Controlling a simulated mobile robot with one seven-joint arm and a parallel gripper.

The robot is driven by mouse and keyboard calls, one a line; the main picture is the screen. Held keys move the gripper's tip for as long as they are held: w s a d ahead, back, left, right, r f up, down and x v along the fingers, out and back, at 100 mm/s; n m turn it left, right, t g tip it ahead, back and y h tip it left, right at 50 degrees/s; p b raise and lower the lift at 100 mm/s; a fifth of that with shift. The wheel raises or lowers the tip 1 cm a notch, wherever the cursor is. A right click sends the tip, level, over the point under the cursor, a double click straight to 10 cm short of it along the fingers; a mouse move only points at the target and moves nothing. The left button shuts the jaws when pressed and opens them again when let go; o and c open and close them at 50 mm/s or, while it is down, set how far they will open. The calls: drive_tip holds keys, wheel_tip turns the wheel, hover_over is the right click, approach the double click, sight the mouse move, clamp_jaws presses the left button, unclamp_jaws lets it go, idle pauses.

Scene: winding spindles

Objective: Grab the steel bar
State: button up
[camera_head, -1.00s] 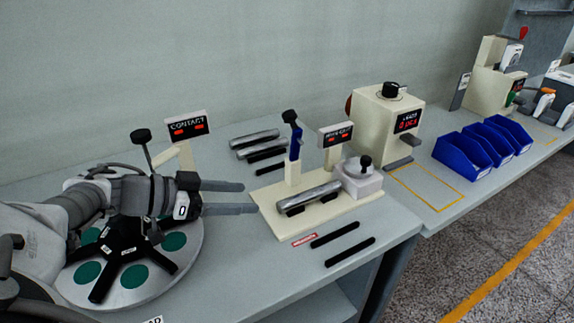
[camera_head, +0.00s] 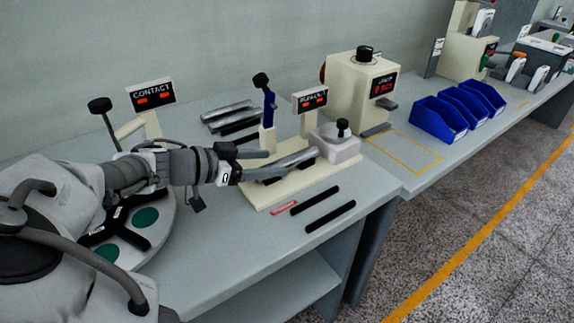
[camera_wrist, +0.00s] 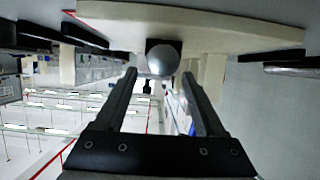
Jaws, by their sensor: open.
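A steel bar (camera_head: 298,159) lies across dark rests on the cream fixture (camera_head: 345,172) with the small red-digit display. My gripper (camera_head: 272,163) is open at the left end of this bar, with one finger on each side in the head view. In the wrist view, the bar's round grey end (camera_wrist: 162,60) shows between and just beyond the tips of my open gripper (camera_wrist: 159,76). A small gap seems to show on each side, and contact cannot be told. The fingers partly hide the bar's near end in the head view. Other steel bars (camera_head: 228,110) lie behind the fixture.
A blue-handled clamp (camera_head: 269,108) and the display post (camera_head: 309,103) rise close behind the bar. A white block with a black knob (camera_head: 338,145) stands at its right. Dark bars (camera_head: 330,216) lie in front. The round plate (camera_head: 150,240) is below my arm.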

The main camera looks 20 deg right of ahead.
sight(276, 162)
drive_tip(key=b+x, duration=0.1)
drive_tip(key=x, duration=0.3)
drive_tip(key=shift+d+f, duration=0.1)
drive_tip(key=shift+d, duration=0.05)
clamp_jaws()
idle(1.2)
